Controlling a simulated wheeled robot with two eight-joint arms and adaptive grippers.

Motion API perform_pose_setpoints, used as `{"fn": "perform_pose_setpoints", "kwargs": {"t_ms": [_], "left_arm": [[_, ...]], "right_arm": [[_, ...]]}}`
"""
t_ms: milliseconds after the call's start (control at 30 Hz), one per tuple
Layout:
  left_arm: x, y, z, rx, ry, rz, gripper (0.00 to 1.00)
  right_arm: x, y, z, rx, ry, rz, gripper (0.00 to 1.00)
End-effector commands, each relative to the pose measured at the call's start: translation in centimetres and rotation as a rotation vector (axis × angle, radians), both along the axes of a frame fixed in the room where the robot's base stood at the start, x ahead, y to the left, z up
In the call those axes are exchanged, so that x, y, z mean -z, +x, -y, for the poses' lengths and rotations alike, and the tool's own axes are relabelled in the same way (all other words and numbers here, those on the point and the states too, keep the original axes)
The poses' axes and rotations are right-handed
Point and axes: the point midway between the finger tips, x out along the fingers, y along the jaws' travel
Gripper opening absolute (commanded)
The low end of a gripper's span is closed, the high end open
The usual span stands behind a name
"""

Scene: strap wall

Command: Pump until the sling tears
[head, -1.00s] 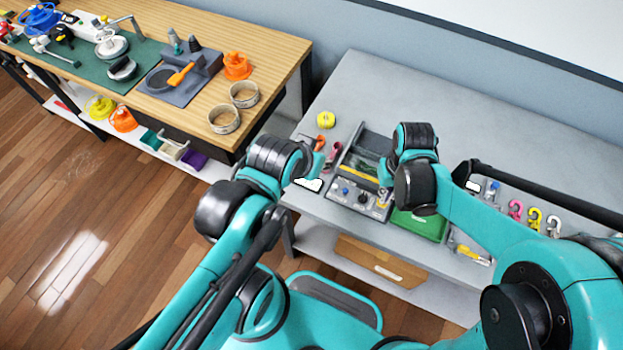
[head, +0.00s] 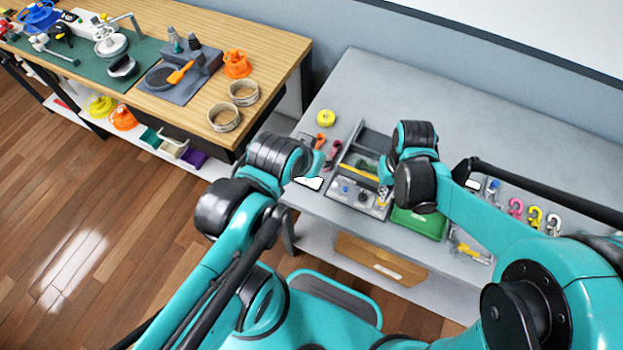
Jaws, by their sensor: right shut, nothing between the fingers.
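A grey test rig (head: 345,150) with a tray-like frame stands on the grey bench. A yellow strip (head: 358,171), possibly the sling, lies across it, and I cannot tell whether it is whole or torn. A panel with a blue knob (head: 346,189) and a dark round part faces the bench's front edge. My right gripper (head: 383,190) is shut and empty at the rig's right front corner, partly hidden by its own wrist. No pump lever stands out clearly. My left gripper (head: 317,164) is left of the rig, mostly behind its wrist; its jaws do not show clearly.
A green box (head: 420,223) sits right of the rig. A yellow roll (head: 325,118) lies behind my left gripper. Pink, yellow and white hooks (head: 535,217) are at the right. A wooden table (head: 270,55) with tools stands left. The bench's back is clear.

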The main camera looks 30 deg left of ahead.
Motion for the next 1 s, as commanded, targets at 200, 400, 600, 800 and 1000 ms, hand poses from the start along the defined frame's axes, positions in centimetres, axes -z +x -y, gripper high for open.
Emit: {"fn": "perform_pose_setpoints", "kwargs": {"t_ms": [200, 400, 600, 800, 1000], "left_arm": [[0.3, 0.0, 0.0, 0.000, 0.000, 0.000, 0.30], [1.2, 0.0, 0.0, 0.000, 0.000, 0.000, 0.30], [2.1, 0.0, 0.0, 0.000, 0.000, 0.000, 0.30], [1.8, 0.0, 0.0, 0.000, 0.000, 0.000, 0.30], [1.2, 0.0, 0.0, 0.000, 0.000, 0.000, 0.30]], "right_arm": [[0.4, 0.0, 0.0, 0.000, 0.000, 0.000, 0.00], [1.4, 0.0, 0.0, 0.000, 0.000, 0.000, 0.00], [2.4, 0.0, 0.0, 0.000, 0.000, 0.000, 0.00], [2.1, 0.0, 0.0, 0.000, 0.000, 0.000, 0.00], [1.4, 0.0, 0.0, 0.000, 0.000, 0.000, 0.00]]}}
